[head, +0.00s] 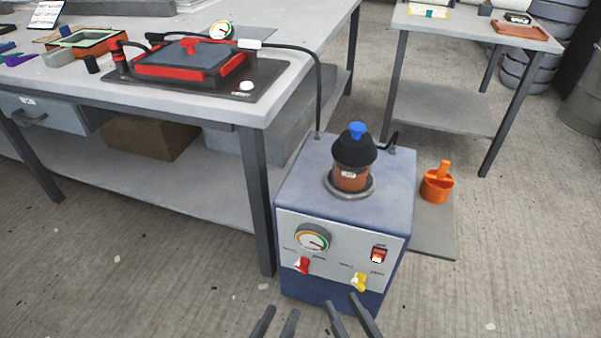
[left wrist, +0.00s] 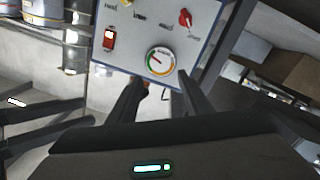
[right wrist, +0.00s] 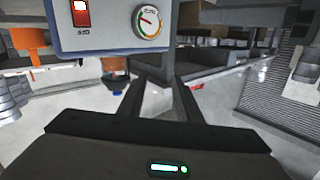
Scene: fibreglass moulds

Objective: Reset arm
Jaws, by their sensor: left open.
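My left gripper (head: 277,320) and right gripper (head: 352,309) show at the bottom edge of the head view, side by side before the pump box. In the left wrist view my left gripper (left wrist: 160,88) has its fingers apart with nothing between them. In the right wrist view my right gripper (right wrist: 159,88) also has its fingers apart and empty. The blue and white pump box (head: 295,217) stands on the floor with a gauge (head: 312,238), red lever (head: 302,265), yellow lever (head: 359,282) and lit switch (head: 378,255). A jar with a black lid (head: 354,151) sits on top.
The workbench (head: 210,105) at left carries a red-framed mould (head: 190,61) with hoses. A small table (head: 480,34) stands at back right. An orange cup (head: 437,184) is right of the box. Floor at lower left and right is clear.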

